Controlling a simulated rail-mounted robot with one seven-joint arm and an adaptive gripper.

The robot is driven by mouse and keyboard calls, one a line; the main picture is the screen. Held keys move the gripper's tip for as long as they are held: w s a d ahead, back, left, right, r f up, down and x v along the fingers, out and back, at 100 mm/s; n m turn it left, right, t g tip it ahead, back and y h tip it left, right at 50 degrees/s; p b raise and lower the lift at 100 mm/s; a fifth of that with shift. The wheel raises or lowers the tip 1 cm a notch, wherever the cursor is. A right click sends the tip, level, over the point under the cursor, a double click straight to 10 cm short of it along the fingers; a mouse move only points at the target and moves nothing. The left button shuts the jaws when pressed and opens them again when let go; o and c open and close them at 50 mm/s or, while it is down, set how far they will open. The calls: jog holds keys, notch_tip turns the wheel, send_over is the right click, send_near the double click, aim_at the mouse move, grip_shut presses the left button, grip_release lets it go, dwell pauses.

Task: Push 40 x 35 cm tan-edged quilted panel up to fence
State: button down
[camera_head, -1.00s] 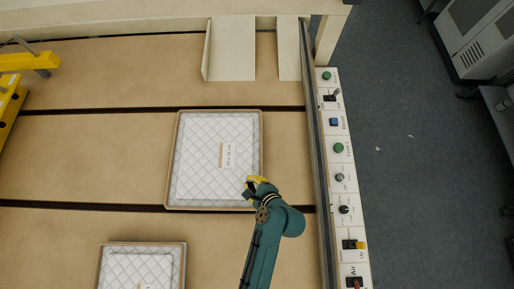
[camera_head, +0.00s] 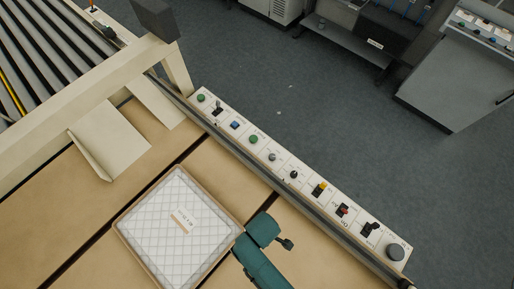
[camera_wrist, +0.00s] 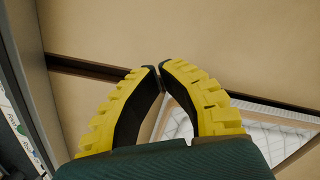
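The quilted panel (camera_head: 170,238) is white with a tan edge and a small label. It lies flat on the tan table, with a gap between it and the grey rail (camera_head: 262,176) along the table's right side. The panel's corner also shows at lower right in the wrist view (camera_wrist: 262,132). My gripper (camera_wrist: 160,72) has yellow fingers with dark pads; the tips meet with nothing between them. It is close to the panel's edge; contact cannot be told. In the head view my teal wrist is at the panel's right corner and the fingers are hidden. Which part is the fence is unclear.
A beige angled plate (camera_head: 112,140) and a flat plate (camera_head: 155,103) stand beyond the panel, before a beige crossbeam (camera_head: 75,105). A control strip (camera_head: 273,157) with buttons and switches runs outside the rail. Dark seams cross the table. Bare table lies between panel and plates.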

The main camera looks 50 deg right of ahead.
notch_tip(320, 180, down, 8)
jog(key=shift+w+r+b, duration=0.1)
jog(key=shift+r+b, duration=0.1)
jog(key=shift+b, duration=0.3)
jog(key=w, duration=0.1)
jog(key=w+a, duration=0.1)
jog(key=shift+w+a+r, duration=0.25)
jog(key=shift+w+a, duration=0.05)
jog(key=shift+w, duration=0.1)
jog(key=shift+w+a, duration=0.2)
jog(key=shift+w, duration=0.1)
